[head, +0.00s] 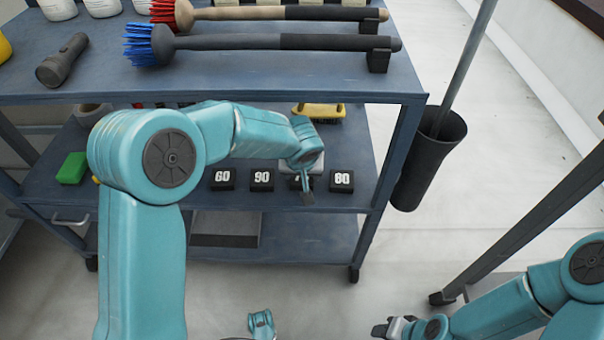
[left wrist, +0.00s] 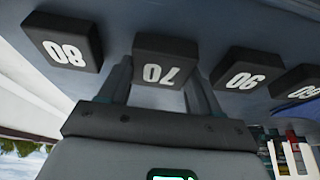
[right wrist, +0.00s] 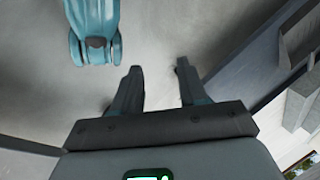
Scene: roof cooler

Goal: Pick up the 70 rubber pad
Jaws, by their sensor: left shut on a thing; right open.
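The 70 rubber pad (left wrist: 163,62) is a black block with a white number. In the left wrist view it sits between the two fingers of my left gripper (left wrist: 160,85), which is shut on it. In the head view my left gripper (head: 307,190) reaches onto the cart's middle shelf and hides most of this pad. I cannot tell whether the pad is clear of the shelf. My right gripper (right wrist: 158,85) is open and empty over the floor; in the head view it shows low down at the right (head: 388,328).
Pads 60 (head: 222,179), 90 (head: 262,180) and 80 (head: 341,180) stand close by in a row on the middle shelf (head: 357,150). The top shelf (head: 250,75) overhangs it, holding brushes and a flashlight (head: 62,58). A black bin (head: 428,160) hangs at the cart's right side.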

